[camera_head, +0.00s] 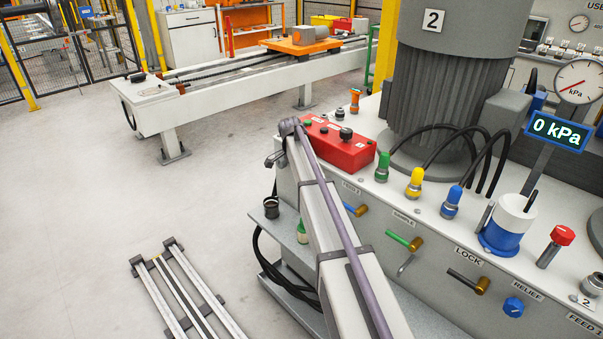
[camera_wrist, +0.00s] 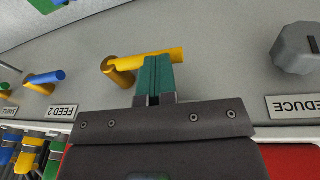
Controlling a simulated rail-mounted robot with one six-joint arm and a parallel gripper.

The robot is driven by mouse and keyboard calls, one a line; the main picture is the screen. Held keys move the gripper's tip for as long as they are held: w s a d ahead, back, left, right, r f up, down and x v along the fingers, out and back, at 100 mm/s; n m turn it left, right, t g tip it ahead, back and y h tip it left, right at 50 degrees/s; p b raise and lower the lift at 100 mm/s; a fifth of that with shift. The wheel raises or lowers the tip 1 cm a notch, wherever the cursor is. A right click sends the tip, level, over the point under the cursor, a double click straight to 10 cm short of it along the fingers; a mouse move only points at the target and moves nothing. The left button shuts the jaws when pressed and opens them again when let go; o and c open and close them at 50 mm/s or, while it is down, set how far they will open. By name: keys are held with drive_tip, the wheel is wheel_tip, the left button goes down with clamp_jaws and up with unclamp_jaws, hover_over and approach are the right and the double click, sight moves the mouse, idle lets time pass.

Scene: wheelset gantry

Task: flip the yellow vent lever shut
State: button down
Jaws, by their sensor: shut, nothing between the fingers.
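The yellow lever (camera_wrist: 122,66) shows in the wrist view on the grey panel. Its handle lies nearly level across the picture, running right from its round pivot. My gripper (camera_wrist: 155,60) has teal fingers, closed together and empty. The fingertips overlap the middle of the yellow handle in the picture; I cannot tell whether they touch it. The lever's own label is not visible. In the head view neither the yellow lever nor my gripper shows; my arm covers part of the panel.
In the wrist view a blue lever (camera_wrist: 45,77) sits left, by an upside-down FEED 2 label (camera_wrist: 63,112). A grey knob (camera_wrist: 296,48) is at right. In the head view a red control box (camera_head: 340,147) and a 0 kPa display (camera_head: 558,130) stand on the bench.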

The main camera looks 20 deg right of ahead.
idle(0.3)
drive_tip(key=w+a+r+p, duration=0.2)
drive_tip(key=r+p, duration=0.3)
drive_tip(key=w+a+r+p, duration=0.2)
drive_tip(key=w+r+p, duration=0.1)
drive_tip(key=r+p, duration=0.3)
drive_tip(key=shift+w+a, duration=0.3)
drive_tip(key=shift+w, duration=0.05)
drive_tip(key=s+a+r+n+p, duration=0.2)
drive_tip(key=s+a+n, duration=0.2)
drive_tip(key=s, duration=0.9)
drive_tip(key=s+a+r+n+y+p, duration=0.1)
drive_tip(key=s+a+n, duration=0.3)
drive_tip(key=s, duration=1)
drive_tip(key=s+a+r+n+y+p, duration=0.1)
drive_tip(key=s+a+r+n+p, duration=0.2)
drive_tip(key=s, duration=1.1)
drive_tip(key=a+n, duration=0.2)
drive_tip(key=n, duration=0.2)
drive_tip(key=shift+t+p, duration=0.35)
drive_tip(key=shift+t, duration=0.05)
